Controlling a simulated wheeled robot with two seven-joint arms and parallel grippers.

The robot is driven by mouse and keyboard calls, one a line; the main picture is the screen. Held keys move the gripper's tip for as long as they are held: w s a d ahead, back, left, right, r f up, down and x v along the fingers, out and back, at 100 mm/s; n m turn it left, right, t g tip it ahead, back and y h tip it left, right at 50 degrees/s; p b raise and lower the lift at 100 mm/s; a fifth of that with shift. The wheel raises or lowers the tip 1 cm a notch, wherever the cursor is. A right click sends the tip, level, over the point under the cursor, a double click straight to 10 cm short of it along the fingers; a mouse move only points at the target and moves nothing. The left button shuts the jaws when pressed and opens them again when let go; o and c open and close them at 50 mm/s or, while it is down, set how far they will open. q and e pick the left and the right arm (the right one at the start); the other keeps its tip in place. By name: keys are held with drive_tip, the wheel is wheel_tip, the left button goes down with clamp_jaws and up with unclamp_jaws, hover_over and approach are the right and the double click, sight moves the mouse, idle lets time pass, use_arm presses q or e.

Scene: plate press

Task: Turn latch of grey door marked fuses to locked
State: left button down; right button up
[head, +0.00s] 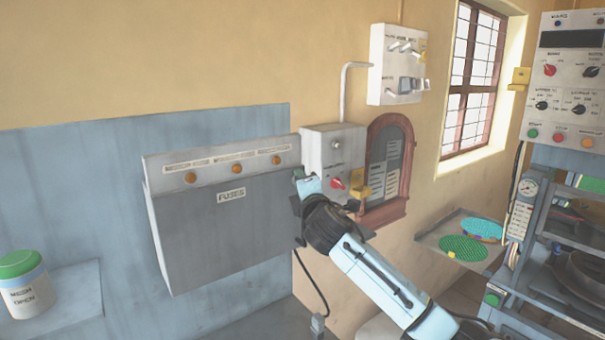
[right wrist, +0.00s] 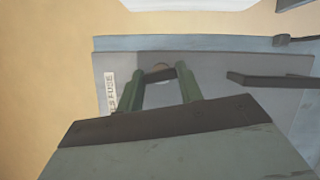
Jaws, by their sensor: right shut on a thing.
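The grey door (head: 222,240) marked FUSES hangs on the left wall below a panel with orange knobs. In the head view my right arm hides the latch. My left gripper is not in view.
A grey switch box (head: 318,147) with a red knob stands just right of the door, close to my right arm. A dark bar (right wrist: 272,79) juts out near the fingers in the right wrist view. A green-lidded jar (head: 26,285) stands on the left ledge.

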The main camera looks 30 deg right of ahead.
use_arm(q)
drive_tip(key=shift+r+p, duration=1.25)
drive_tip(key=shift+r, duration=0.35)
use_arm(e)
drive_tip(key=shift+r+m+g, duration=0.1)
drive_tip(key=shift+m+g, duration=0.3)
drive_tip(key=shift+m, duration=0.8)
drive_tip(key=o, duration=1)
drive_tip(key=shift+s, duration=0.1)
use_arm(q)
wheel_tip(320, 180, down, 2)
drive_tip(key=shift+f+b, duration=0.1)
drive_tip(key=shift+b, duration=0.95)
use_arm(e)
drive_tip(key=v, duration=1.3)
drive_tip(key=shift+s+r, duration=0.1)
drive_tip(key=shift+s, duration=0.05)
